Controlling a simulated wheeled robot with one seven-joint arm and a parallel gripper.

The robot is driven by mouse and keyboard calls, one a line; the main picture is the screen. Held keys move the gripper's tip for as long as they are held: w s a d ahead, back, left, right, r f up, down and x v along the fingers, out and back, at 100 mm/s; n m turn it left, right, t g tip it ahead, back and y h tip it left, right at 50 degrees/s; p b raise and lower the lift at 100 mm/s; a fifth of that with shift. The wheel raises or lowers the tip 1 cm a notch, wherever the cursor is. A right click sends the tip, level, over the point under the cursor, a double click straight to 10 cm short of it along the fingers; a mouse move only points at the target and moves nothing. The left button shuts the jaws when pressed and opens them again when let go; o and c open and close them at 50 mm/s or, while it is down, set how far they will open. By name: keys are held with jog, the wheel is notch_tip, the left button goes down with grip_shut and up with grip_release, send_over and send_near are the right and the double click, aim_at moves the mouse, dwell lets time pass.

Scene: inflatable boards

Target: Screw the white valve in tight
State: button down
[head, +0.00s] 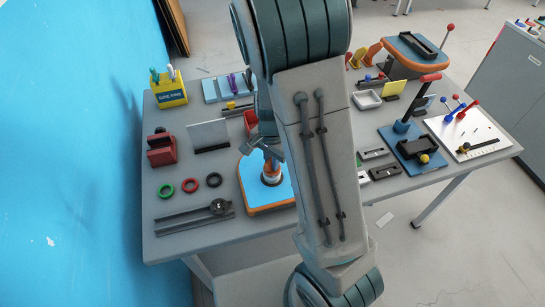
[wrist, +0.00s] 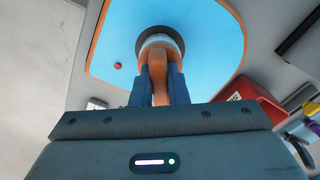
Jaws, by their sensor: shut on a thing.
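The white valve (wrist: 158,40) sits at a dark round seat (wrist: 141,38) in a blue board with an orange edge (wrist: 228,45). In the head view the blue board (head: 253,188) lies near the front of the table, and the valve (head: 270,178) shows partly behind my arm. An orange piece (wrist: 159,85) stands at the white valve; I cannot tell whether it is part of the valve or a separate tool. My gripper (wrist: 158,80) is shut on this orange piece. The valve's threads and how deep it sits are hidden.
Green (head: 166,191), red (head: 190,185) and black (head: 214,180) rings lie left of the board. A grey rail (head: 190,216) lies in front of them. A red block (head: 161,150) and an upright panel (head: 208,136) stand behind. My arm hides the table's middle.

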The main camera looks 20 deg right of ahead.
jog(key=shift+r, duration=0.1)
dwell(0.3)
jog(key=shift+m+p, duration=0.85)
jog(key=shift+m, duration=0.85)
jog(key=shift+p, duration=0.3)
jog(key=shift+m, duration=1.7)
